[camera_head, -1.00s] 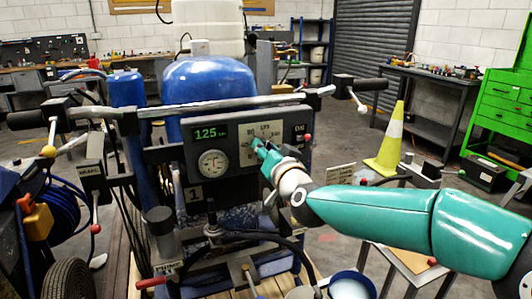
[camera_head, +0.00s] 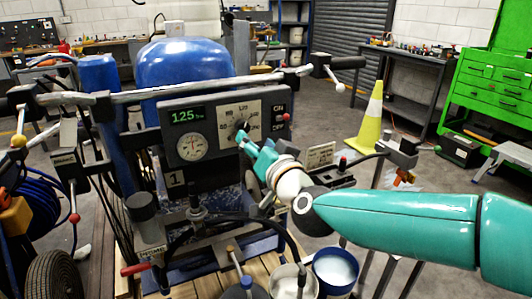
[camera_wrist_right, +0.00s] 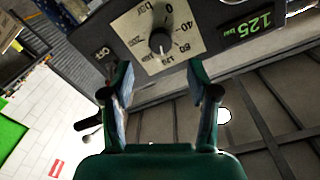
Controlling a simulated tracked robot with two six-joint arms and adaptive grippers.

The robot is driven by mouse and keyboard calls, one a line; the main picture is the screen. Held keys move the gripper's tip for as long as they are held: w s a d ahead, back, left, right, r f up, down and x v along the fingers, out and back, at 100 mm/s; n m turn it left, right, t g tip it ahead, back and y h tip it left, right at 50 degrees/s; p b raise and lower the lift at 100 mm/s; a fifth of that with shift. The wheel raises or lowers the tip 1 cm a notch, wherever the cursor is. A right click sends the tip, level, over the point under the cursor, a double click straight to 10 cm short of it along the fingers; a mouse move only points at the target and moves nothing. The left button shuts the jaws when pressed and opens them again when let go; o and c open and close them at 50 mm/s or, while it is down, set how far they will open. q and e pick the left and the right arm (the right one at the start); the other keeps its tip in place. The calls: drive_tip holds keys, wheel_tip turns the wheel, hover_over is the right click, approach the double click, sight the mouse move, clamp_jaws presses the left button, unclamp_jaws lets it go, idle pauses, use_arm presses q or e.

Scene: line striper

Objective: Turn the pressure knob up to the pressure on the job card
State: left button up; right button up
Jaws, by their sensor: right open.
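The dark pressure knob (camera_head: 241,128) sits on a pale dial plate on the grey control panel. In the right wrist view the knob (camera_wrist_right: 160,41) is seen close, with printed numbers around it and its pale mark toward the lower side. The green display (camera_head: 186,116) reads 125; it also shows in the right wrist view (camera_wrist_right: 249,28). My right gripper (camera_head: 249,144) is just in front of the knob. Its fingers (camera_wrist_right: 165,85) are apart and empty, short of the knob. A printed card (camera_head: 320,155) stands right of the panel, too small to read. My left gripper is out of view.
A round gauge (camera_head: 192,147) lies below the display. An ON switch with a red tip (camera_head: 286,117) is right of the dial. The handlebar (camera_head: 205,88) crosses above the panel. A white-filled bucket (camera_head: 336,268) stands below my right arm.

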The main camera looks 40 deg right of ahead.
drive_tip(key=shift+v, duration=2.35)
drive_tip(key=shift+f, duration=0.1)
